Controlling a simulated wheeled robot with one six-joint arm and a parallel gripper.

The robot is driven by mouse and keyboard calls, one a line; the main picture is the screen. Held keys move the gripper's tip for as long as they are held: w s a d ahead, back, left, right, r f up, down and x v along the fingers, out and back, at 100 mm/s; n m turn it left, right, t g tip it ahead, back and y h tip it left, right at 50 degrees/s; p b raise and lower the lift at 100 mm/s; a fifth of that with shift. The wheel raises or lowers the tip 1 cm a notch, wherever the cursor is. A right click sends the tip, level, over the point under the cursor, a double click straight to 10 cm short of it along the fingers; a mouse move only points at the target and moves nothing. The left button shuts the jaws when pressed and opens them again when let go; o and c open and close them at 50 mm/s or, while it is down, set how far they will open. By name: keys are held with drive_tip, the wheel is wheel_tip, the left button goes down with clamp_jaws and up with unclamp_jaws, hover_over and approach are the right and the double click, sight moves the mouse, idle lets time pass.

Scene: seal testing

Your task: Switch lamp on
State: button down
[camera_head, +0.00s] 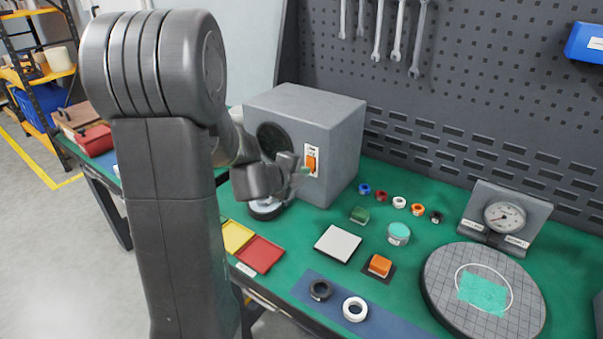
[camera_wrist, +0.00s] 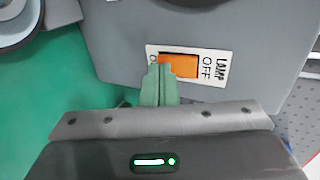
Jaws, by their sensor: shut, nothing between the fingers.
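The orange lamp switch (camera_head: 311,160) sits on a white plate on the front of a grey box (camera_head: 340,145). In the wrist view the orange rocker (camera_wrist: 178,66) shows close up, with "LAMP" and "OFF" lettering to its right and the plate's left lettering partly hidden. My gripper (camera_head: 303,171) is in front of the box beside the switch. In the wrist view its green fingertips (camera_wrist: 158,84) are together, empty, and overlap the left end of the rocker. I cannot tell whether they touch it. Whether the lamp is lit does not show.
The green bench holds a white square pad (camera_head: 338,243), an orange block (camera_head: 380,265), several small rings and a round gridded plate (camera_head: 484,296). A dial gauge (camera_head: 505,216) stands at the right. Yellow and red trays (camera_head: 260,254) lie near the front edge.

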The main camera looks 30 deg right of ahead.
drive_tip(key=shift+f, duration=0.1)
drive_tip(key=shift+w+d+h+b, duration=0.15)
drive_tip(key=shift+h+b, duration=0.15)
drive_tip(key=shift+b, duration=0.5)
drive_tip(key=shift+r+p, duration=0.8)
drive_tip(key=shift+r, duration=0.1)
